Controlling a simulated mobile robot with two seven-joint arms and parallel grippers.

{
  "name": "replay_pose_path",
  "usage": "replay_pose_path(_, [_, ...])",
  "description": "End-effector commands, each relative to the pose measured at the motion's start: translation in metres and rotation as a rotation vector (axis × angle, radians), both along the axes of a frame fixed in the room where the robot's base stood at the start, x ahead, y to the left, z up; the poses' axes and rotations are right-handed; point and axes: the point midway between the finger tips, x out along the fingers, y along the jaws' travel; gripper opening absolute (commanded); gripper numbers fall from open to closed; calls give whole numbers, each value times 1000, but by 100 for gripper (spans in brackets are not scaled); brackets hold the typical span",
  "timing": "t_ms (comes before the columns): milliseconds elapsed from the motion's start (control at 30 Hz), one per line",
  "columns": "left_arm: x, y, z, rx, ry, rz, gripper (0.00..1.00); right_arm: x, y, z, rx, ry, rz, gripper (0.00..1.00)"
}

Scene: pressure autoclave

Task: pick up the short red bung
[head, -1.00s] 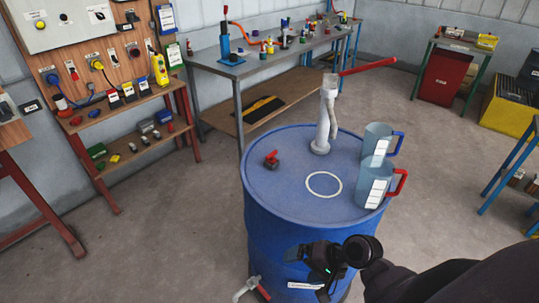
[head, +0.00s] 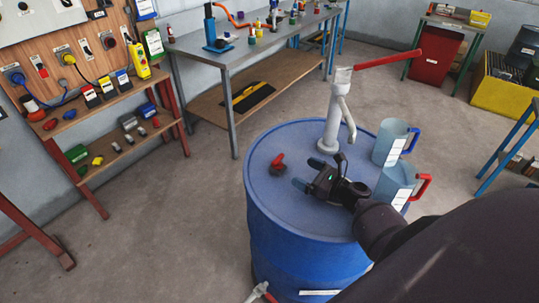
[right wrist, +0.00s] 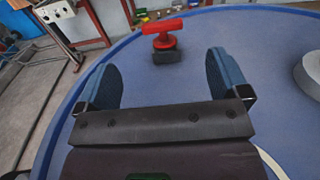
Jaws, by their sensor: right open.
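A small red-topped bung (head: 278,162) with a dark lower part stands on the blue drum's top (head: 268,190), left of the white pump. In the right wrist view the bung (right wrist: 163,38) shows a red T-shaped handle, just beyond the fingertips and roughly between their lines. My right gripper (head: 318,171) is over the drum top, to the right of the bung. Its blue fingers (right wrist: 160,68) are spread apart with nothing between them. A gap shows between the fingers and the bung. My left gripper is not in view.
The white hand pump (head: 331,122) with a long red lever stands at the drum's back. Two clear jugs, one blue-handled (head: 391,143) and one red-handled (head: 395,184), stand at the right. The drum top's left side is clear. A workbench (head: 235,60) stands behind.

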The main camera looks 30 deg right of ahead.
Motion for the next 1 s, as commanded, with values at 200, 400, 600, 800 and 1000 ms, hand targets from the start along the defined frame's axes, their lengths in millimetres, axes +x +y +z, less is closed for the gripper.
replay_pose_path(200, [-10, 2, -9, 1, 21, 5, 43, 18, 5, 0, 15, 0, -6, 94])
replay_pose_path(400, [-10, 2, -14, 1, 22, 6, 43, 43, 16, -1, 13, 1, -5, 94])
replay_pose_path(600, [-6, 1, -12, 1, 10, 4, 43, 54, 20, -1, 12, 2, -7, 94])
replay_pose_path(800, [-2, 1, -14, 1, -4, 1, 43, 75, 29, -4, 12, 1, -5, 94])
replay_pose_path(1000, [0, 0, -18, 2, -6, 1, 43, 96, 38, -5, 12, 1, -6, 94])
